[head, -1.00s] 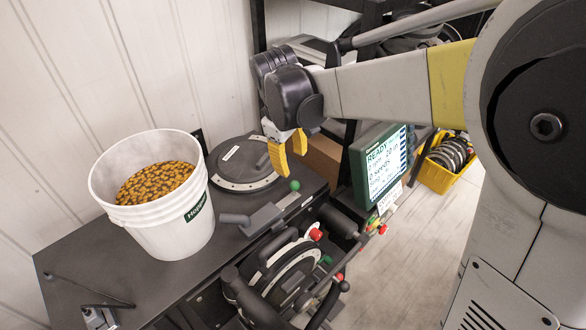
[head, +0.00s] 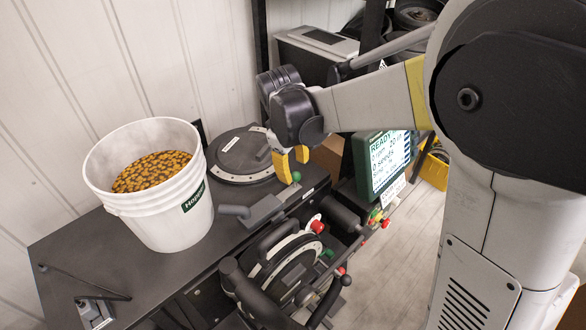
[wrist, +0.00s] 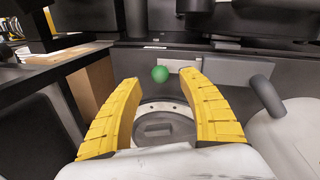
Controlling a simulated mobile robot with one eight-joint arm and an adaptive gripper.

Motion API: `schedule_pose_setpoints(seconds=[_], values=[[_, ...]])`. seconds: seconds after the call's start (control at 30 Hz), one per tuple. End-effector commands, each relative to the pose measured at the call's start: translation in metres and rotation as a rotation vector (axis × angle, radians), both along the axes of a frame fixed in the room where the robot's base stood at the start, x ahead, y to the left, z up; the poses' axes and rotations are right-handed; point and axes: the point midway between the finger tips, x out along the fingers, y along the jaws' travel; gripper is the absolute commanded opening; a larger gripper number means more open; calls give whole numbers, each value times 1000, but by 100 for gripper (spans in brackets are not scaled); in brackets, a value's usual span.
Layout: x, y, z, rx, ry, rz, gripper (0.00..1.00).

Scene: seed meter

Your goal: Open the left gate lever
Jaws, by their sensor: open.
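A green ball knob (head: 296,177) stands at the far right end of a grey block (head: 264,210) on the dark bench top. A dark grey handle (head: 234,211) sticks out from the block's left side. No label shows which of these parts is the left gate lever. My gripper (head: 291,164) is open and empty, its yellow fingers pointing down just above and beside the green knob. In the wrist view the knob (wrist: 160,74) appears between the open fingertips (wrist: 160,82), apart from both. The grey handle (wrist: 268,95) is to the right there.
A white bucket of seeds (head: 190,215) stands left on the bench. A round lidded plate (head: 242,155) lies behind the block. A seed meter with curved dark handles (head: 290,265) and red knobs is in front. A display (head: 381,160) reading READY stands to the right.

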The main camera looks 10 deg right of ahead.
Motion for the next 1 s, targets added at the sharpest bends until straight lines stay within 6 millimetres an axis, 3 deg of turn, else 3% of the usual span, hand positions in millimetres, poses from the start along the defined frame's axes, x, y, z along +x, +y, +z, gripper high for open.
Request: schedule_pose_setpoints(seconds=[0.23,0.63,0.8,1.0], values=[[6,-5,-37,0,0,0,48],[6,-6,-44,0,0,0,46],[6,-6,-44,0,0,0,0],[8,-9,-46,0,0,-2,0]])
